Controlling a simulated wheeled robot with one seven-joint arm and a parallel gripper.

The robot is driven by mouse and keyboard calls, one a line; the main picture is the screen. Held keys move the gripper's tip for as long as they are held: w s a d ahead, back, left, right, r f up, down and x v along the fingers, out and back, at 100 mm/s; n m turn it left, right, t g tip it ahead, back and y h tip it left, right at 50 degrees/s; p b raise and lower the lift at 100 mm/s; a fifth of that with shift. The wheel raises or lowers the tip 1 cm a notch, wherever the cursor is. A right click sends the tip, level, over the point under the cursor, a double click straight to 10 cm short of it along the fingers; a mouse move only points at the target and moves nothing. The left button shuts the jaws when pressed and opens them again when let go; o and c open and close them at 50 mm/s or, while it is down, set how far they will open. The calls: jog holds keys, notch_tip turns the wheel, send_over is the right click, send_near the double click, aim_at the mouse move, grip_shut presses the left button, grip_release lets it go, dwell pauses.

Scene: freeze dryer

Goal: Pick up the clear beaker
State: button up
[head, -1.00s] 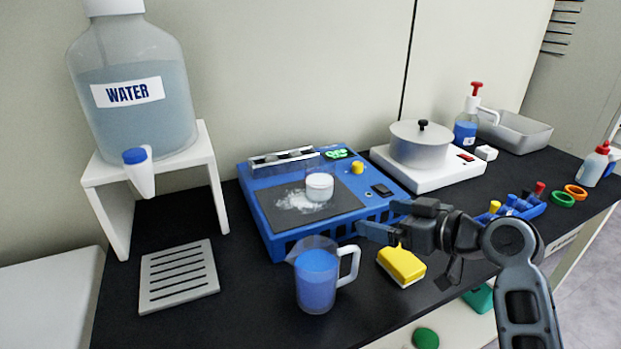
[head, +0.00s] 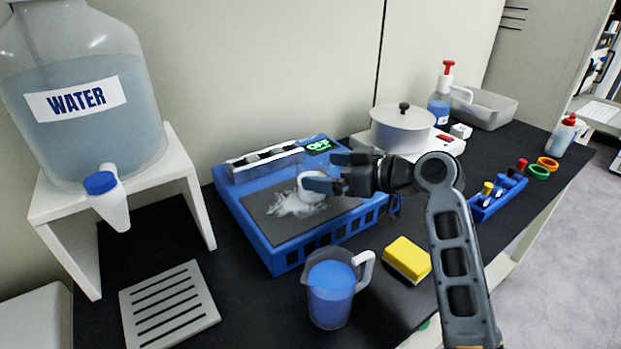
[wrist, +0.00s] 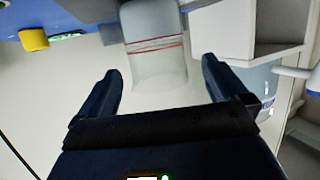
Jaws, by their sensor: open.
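The clear beaker (head: 309,180), with white contents, stands on the blue device beside spilled white powder. It is small and partly hidden behind my gripper (head: 328,172) in the head view. My gripper is open and level with the beaker, its fingers pointing left. In the wrist view, which is roughly upside down, the beaker (wrist: 155,45) is see-through with red lines. It shows ahead, in line with the gap between the two open fingers (wrist: 160,80). I see no finger closed on it; the exact remaining distance is hard to tell.
The blue device (head: 290,255) shows OFF. A jug of blue liquid (head: 330,295) and a yellow sponge (head: 407,262) stand in front. A white hotplate with a pot (head: 402,130) is behind right. A water tank (head: 85,130) on a white stand is left.

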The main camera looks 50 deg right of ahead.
jog(key=x, duration=0.4)
jog(key=shift+w+p, duration=0.2)
jog(key=shift+p, duration=0.1)
jog(key=c, duration=1.1)
jog(key=shift+c, duration=0.4)
jog(key=shift+r, duration=0.15)
